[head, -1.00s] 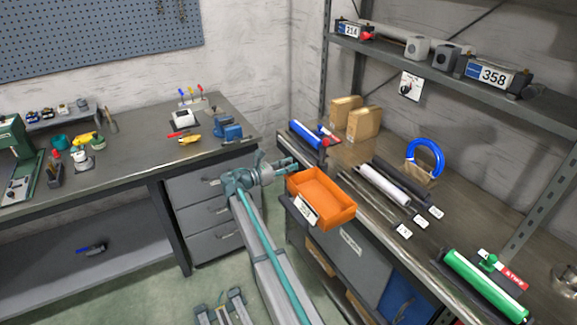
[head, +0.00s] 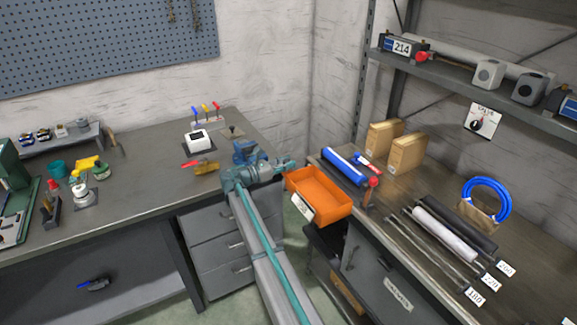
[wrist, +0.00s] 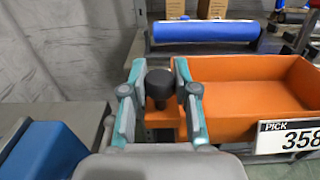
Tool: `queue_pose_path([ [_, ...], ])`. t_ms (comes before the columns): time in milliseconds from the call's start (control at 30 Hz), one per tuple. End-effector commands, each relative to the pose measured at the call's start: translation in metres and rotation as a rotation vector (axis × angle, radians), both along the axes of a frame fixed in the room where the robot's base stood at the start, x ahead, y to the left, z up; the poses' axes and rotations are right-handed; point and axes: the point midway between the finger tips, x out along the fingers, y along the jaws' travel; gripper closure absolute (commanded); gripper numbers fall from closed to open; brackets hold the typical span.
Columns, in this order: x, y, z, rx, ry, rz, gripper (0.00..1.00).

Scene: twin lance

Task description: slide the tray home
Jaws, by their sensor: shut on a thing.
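The orange tray (head: 330,208) is open-topped and looks empty. Its front label reads PICK 358 in the wrist view (wrist: 290,137). My gripper (head: 288,166) is at the tray's left end. In the wrist view my gripper (wrist: 157,78) has its teal-and-grey fingers either side of a black knob (wrist: 158,84) on an orange tab at the tray's side, and is shut on it. The tray sits level at the near left edge of the right bench (head: 385,265). Whether its underside touches the bench is hidden.
A blue roll (head: 343,165) lies just beyond the tray, with a red-knobbed part beside it. A white roll (head: 445,234) and dark rods lie farther right. A blue vise (head: 245,152) stands on the left bench near my arm. Two cardboard boxes stand behind.

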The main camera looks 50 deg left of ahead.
Motion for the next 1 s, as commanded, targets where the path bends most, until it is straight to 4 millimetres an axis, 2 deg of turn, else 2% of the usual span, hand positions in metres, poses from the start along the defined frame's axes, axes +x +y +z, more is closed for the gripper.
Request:
queue_pose_path([
  [533,0.0014,0.0086,0.0007,0.001,0.0,0.007,1.0],
  [567,0.0015,0.0087,0.0008,0.001,0.0,0.007,0.66],
  [700,0.0013,0.0079,0.0007,0.001,0.0,0.005,0.45],
  [1000,0.0004,0.0061,-0.0001,0.0,0.001,0.001,0.45],
])
